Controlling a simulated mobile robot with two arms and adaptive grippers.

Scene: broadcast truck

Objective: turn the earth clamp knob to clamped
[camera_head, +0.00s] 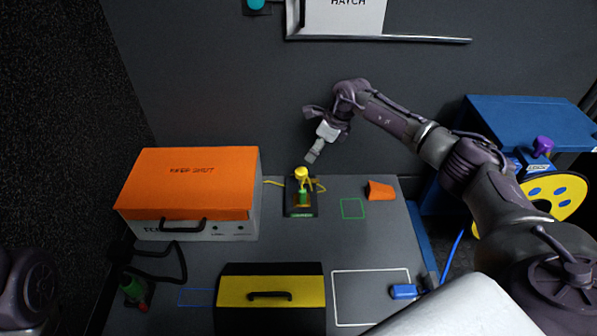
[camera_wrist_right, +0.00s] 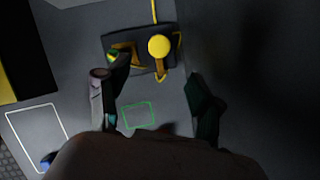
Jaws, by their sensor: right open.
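The earth clamp is a dark base plate (camera_head: 302,211) on the bench near the back wall, with a yellow round knob (camera_head: 301,173) on top and green and orange markings in front of it. In the right wrist view the yellow knob (camera_wrist_right: 159,46) shows on its dark plate (camera_wrist_right: 118,40). My right gripper (camera_head: 312,156) is just above and behind the knob, pointing down at it. Its fingers (camera_wrist_right: 155,85) are apart with nothing between them, and the knob appears beyond the fingertips, apart from them. Only part of my left arm shows, at the lower left; its gripper is out of view.
An orange-lidded case (camera_head: 190,180) stands left of the clamp. A yellow and black box (camera_head: 270,290) stands in front. An orange piece (camera_head: 380,190) lies to the right, past a green outlined square (camera_head: 352,208). A blue cabinet with a yellow reel (camera_head: 552,196) is at far right.

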